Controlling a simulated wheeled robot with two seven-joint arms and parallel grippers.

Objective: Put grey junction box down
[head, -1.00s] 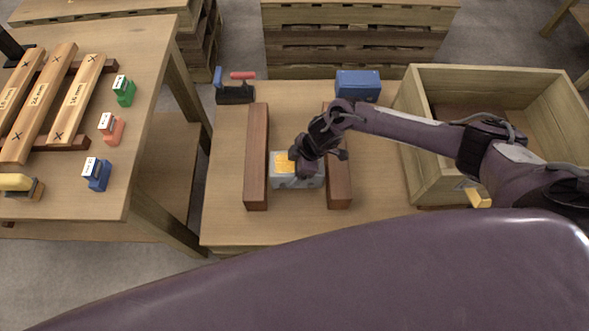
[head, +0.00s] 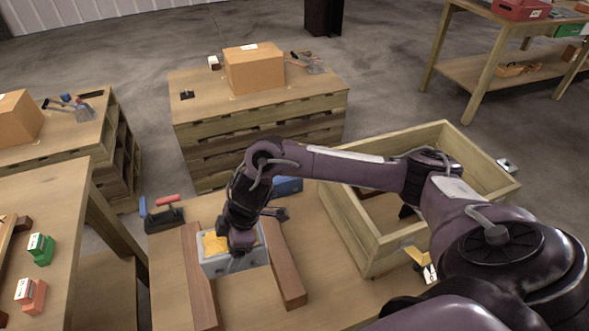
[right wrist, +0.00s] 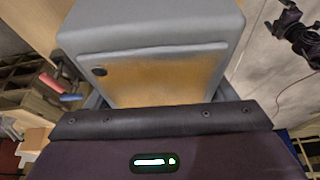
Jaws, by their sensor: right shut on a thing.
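The grey junction box (head: 222,268) with a yellow-orange panel on its face is between two brown wooden bars, the left bar (head: 199,285) and the right bar (head: 283,265), on the wooden table. I cannot tell whether its underside touches the table or hangs just above it. My right gripper (head: 241,243) comes down from above and is shut on the box at its near right part. In the right wrist view, the grey box (right wrist: 150,32) with its worn yellow panel fills the upper middle, close against the gripper. My left gripper does not show in the head view.
An open wooden crate (head: 369,250) stands right of the bars. A blue box (head: 287,188) lies behind the right bar, and a red-handled tool (head: 165,212) at the back left. The side table (head: 55,205) with green and orange blocks is at the left. Free tabletop lies in front of the crate.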

